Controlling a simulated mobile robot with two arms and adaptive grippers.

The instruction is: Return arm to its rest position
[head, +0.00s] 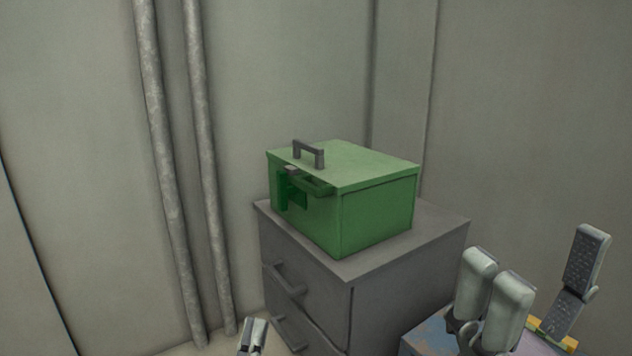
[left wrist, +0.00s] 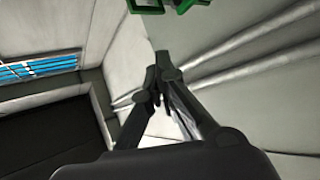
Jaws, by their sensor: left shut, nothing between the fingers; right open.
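My left gripper (head: 252,338) shows at the bottom edge of the head view, in front of the grey cabinet and below the green box; only its tip is in the picture. In the left wrist view its fingers (left wrist: 161,74) are shut with nothing between them. My right gripper (head: 541,262) is at the lower right of the head view, fingers pointing up and spread apart, open and empty.
A green box (head: 375,205) with a grey top handle (head: 309,152) stands on the grey drawer cabinet (head: 408,275). Two vertical pipes (head: 203,180) run along the wall left of it. Blue and yellow things lie partly hidden behind my right gripper.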

